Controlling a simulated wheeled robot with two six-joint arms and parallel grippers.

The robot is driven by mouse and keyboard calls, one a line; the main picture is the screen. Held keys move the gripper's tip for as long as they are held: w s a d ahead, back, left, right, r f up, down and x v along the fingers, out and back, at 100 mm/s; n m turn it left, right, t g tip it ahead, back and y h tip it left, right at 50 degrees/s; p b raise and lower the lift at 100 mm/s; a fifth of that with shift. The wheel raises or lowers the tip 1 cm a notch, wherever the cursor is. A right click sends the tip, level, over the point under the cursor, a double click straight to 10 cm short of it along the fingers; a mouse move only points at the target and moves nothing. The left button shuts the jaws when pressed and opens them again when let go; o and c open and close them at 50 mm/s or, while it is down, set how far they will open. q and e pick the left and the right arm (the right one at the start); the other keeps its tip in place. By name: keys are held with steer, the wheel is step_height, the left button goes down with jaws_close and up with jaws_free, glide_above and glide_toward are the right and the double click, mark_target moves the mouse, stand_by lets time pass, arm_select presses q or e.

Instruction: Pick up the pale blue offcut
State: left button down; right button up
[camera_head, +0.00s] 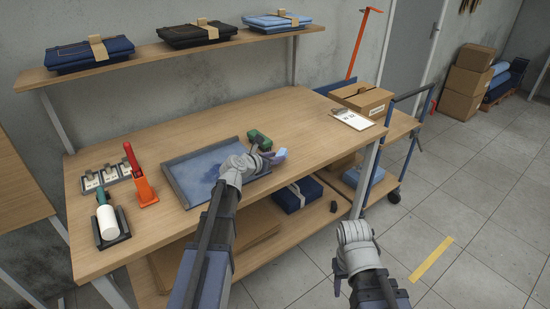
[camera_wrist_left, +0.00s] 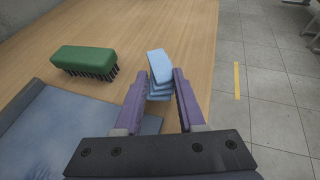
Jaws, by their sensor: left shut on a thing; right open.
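The pale blue offcut (camera_head: 281,153) is at the front edge of the workbench, right of the grey tray. In the left wrist view the offcut (camera_wrist_left: 159,68) looks like a small stack of folded layers between the two purple fingers. My left gripper (camera_head: 272,157) is shut on it; its fingers (camera_wrist_left: 158,88) lie along both sides. I cannot tell whether the offcut touches the bench top. My right gripper (camera_head: 340,282) is low in front of the bench, away from the offcut, open, its fingers mostly hidden by the wrist.
A green brush (camera_head: 259,140) stands just behind the offcut. The grey tray (camera_head: 183,193) holds blue cloth. An orange-handled tool (camera_head: 142,188) and a white roll (camera_head: 107,222) are at the left. A clipboard (camera_head: 352,119) lies at the right end. Bench space behind the tray is clear.

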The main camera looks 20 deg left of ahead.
arm_select(q)
step_height(320, 180, up, 7)
steer(key=p, duration=0.5)
steer(key=shift+f+p, duration=0.15)
steer(key=shift+p, duration=0.2)
